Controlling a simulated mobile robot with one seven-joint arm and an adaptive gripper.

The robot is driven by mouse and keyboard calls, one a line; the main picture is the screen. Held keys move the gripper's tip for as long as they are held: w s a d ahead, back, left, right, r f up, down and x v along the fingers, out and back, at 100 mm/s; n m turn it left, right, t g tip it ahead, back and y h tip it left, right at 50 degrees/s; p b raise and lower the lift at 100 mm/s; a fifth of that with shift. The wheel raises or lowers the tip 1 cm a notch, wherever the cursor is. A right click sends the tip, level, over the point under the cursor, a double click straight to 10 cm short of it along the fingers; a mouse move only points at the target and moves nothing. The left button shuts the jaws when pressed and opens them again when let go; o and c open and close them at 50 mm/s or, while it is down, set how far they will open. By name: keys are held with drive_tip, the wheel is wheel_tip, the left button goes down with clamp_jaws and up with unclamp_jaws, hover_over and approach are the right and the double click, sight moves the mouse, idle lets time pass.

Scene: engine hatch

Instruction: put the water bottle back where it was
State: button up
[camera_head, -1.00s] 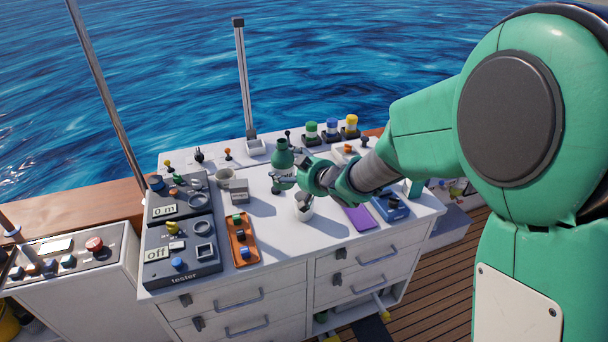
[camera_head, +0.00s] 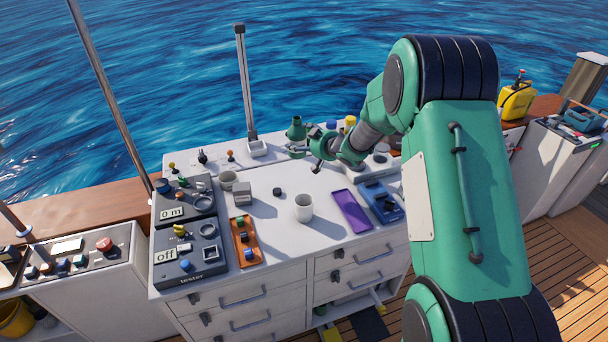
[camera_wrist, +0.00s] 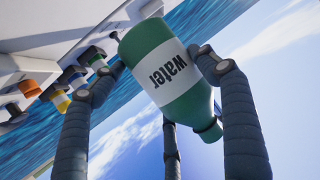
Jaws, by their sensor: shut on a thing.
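The green water bottle (camera_head: 296,132) with a white label is held above the back part of the white counter (camera_head: 285,230), near the raised back ledge. It looks roughly upright in the head view. In the wrist view the bottle (camera_wrist: 150,42) fills the middle, with the word "water" readable on its label. My gripper (camera_head: 308,141) is shut on the bottle, its fingers around the bottle's sides. My gripper and arm hide part of the bottle's lower end and some of the ledge behind. I cannot tell the exact gap below the bottle.
A white cup (camera_head: 304,208), a purple flat tray (camera_head: 350,211) and a blue device (camera_head: 381,201) stand on the counter. A metal post (camera_head: 246,90) rises behind. The middle counter is fairly clear.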

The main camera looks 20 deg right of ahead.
drive_tip(key=w+d+f+p, duration=0.2)
drive_tip(key=w+d+f, duration=0.2)
drive_tip(key=w+f, duration=0.1)
drive_tip(key=shift+d+f, duration=0.25)
drive_tip(key=shift+f, duration=0.65)
drive_tip(key=shift+f, duration=0.15)
drive_tip(key=shift+f, duration=2.95)
drive_tip(key=shift+b, duration=0.3)
drive_tip(key=shift+f+b, duration=0.3)
drive_tip(key=shift+f, duration=1.6)
drive_tip(key=shift+f, duration=0.15)
drive_tip(key=o, duration=1.4)
drive_tip(key=shift+o, duration=0.2)
